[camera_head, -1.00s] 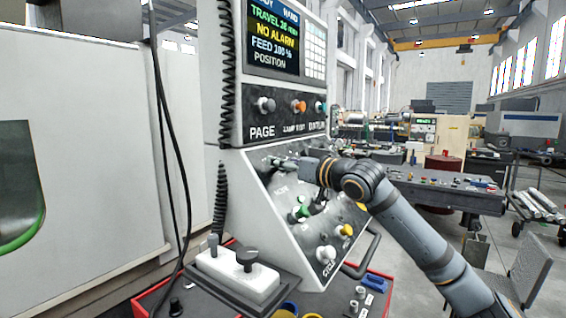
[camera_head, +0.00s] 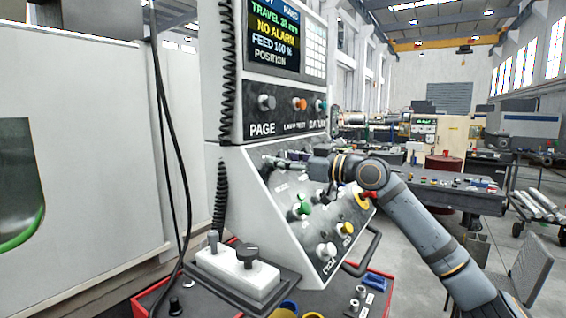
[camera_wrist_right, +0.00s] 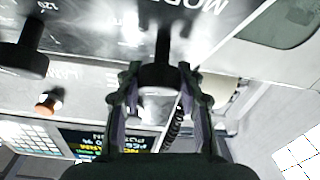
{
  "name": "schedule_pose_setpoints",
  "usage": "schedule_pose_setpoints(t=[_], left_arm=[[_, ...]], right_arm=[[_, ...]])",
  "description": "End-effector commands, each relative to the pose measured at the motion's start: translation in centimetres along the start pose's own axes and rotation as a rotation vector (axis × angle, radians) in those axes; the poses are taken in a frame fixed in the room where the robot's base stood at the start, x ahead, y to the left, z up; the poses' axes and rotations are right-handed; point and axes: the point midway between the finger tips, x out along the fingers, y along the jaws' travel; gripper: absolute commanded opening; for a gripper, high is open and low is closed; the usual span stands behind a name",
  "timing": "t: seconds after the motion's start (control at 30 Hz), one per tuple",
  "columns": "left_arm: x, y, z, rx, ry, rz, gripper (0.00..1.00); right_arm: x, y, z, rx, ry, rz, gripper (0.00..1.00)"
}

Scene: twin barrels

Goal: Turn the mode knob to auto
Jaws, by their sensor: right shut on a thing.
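The mode knob (camera_wrist_right: 158,58) is black, on the sloped face of the control panel (camera_head: 248,190). In the right wrist view the letters "MODE" show upside down beside it, partly cut off. My right gripper (camera_wrist_right: 160,76) has its two fingers on either side of the knob and is shut on it. In the head view my right gripper (camera_head: 288,163) reaches in from the right to the upper left of the sloped face, and its fingers largely hide the knob. The knob's pointer and its position marks cannot be read. The screen (camera_head: 273,35) shows "HAND" at its top. My left gripper is out of view.
Another black knob (camera_wrist_right: 24,52) with a "120" mark sits beside the mode knob. Lower on the slope are a green control (camera_head: 304,208), a white button (camera_head: 326,251) and a red button (camera_head: 371,194). A grab handle (camera_head: 370,250) juts out at the panel's right edge.

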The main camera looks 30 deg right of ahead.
Motion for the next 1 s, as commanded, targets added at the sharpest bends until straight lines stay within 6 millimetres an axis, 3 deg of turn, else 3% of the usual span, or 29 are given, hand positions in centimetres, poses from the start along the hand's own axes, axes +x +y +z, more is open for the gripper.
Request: schedule_pose_setpoints(t=[0.6,1.0], left_arm=[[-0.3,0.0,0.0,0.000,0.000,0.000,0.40],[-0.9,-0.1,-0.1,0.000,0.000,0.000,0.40]], right_arm=[[0.0,-0.1,-0.3,-0.391,0.046,-0.323,0.06],[-0.1,-0.1,-0.1,-0.494,0.054,-0.406,0.06]])
